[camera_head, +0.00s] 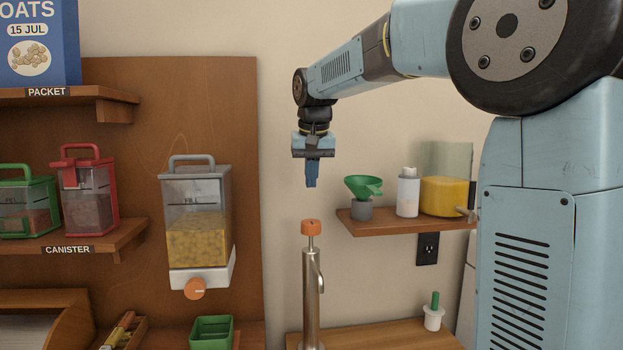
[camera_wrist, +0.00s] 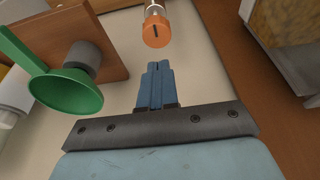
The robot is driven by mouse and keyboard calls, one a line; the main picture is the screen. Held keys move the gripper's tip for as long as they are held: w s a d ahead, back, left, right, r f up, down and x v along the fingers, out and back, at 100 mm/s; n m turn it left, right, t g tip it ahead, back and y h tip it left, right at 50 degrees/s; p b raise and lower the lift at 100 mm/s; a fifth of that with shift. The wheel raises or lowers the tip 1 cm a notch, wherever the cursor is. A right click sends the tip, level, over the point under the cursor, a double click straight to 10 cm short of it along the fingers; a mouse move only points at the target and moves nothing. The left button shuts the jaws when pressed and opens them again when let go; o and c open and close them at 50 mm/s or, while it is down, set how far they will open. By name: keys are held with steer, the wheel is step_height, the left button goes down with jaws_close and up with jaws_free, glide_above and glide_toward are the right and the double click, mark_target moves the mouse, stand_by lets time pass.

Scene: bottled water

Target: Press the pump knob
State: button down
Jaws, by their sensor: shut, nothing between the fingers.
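The pump knob (camera_head: 311,228) is an orange cap on top of a slim metal pump column (camera_head: 311,290) that stands upright on the wooden counter. My gripper (camera_head: 312,181) points straight down above the knob, with a clear gap between its fingertips and the knob. Its blue fingers are shut together with nothing between them. In the wrist view, the orange knob (camera_wrist: 156,30) with a dark slot shows just beyond the tips of my gripper (camera_wrist: 157,66). They look apart.
A small wall shelf (camera_head: 400,219) right of the pump holds a green funnel (camera_head: 363,186), a white bottle (camera_head: 408,193) and a yellow container (camera_head: 442,196). A dispenser (camera_head: 197,225) with an orange dial hangs on the wooden panel at left. The air around the knob is free.

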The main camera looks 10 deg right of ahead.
mark_target(311, 222)
stand_by(0.4)
steer(key=v, duration=0.3)
steer(key=w+v, duration=0.1)
steer(key=shift+s+d+r, duration=0.1)
steer(key=shift+d+r, duration=0.2)
steer(key=shift+f, duration=0.1)
steer(key=x, duration=0.9)
steer(key=s+x, duration=0.1)
steer(key=x, duration=0.3)
steer(key=shift+f, duration=0.55)
steer(key=shift+a, duration=0.1)
